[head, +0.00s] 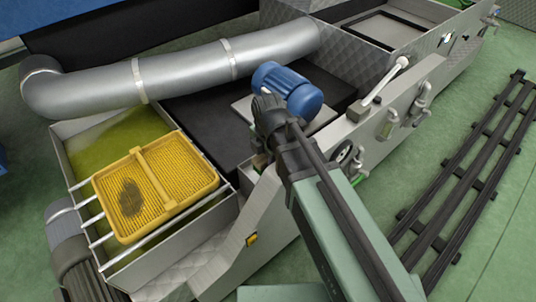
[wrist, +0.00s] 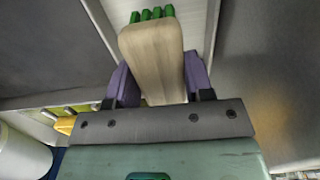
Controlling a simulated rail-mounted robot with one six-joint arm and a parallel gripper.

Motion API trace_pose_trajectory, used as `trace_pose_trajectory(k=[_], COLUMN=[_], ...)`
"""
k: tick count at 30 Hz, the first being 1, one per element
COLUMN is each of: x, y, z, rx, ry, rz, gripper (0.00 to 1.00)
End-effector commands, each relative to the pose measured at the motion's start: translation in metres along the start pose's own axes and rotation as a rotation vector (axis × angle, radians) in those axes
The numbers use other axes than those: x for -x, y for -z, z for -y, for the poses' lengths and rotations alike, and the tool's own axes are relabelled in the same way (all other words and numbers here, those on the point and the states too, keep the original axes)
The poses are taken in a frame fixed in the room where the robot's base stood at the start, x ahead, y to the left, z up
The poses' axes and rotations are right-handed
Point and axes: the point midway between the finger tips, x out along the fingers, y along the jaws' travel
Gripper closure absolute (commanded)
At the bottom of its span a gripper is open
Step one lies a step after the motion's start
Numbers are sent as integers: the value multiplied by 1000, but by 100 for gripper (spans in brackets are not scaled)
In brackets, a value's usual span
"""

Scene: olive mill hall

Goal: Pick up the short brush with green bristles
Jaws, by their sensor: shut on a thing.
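The short brush shows in the wrist view with a pale wooden body (wrist: 151,52) and green bristles (wrist: 151,14) at its far end. My gripper (wrist: 158,78) is shut on the wooden part, with one purple-grey finger on each side. In the head view my arm reaches in from the lower right, and my gripper (head: 262,160) is mostly hidden behind it, by the machine's near wall. I cannot make out the brush clearly in the head view.
A yellow mesh tray (head: 190,160) with a dark patch rests on rails over an olive-coloured trough at left. A blue motor (head: 288,88) stands close behind my wrist. A silver duct (head: 185,72) crosses the back. Dark rails (head: 465,180) run along the green floor at right.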

Motion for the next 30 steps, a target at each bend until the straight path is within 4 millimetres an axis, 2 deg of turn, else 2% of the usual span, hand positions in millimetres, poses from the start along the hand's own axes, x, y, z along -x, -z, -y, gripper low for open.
trace_pose_trajectory(k=[1, 6, 9, 12, 17, 25, 26, 29, 30], x=[28, 92, 126, 150, 166, 164, 164, 164, 164], y=[0, 0, 0, 0, 0, 0, 0, 0, 0], z=[0, 0, 0, 0, 0, 0, 0, 0, 0], rx=[0, 0, 0, 0, 0, 0, 0, 0, 0], ry=[0, 0, 0, 0, 0, 0, 0, 0, 0], rz=[0, 0, 0, 0, 0, 0, 0, 0, 0], gripper=[78, 78, 78, 78, 78, 78, 54, 69, 71])
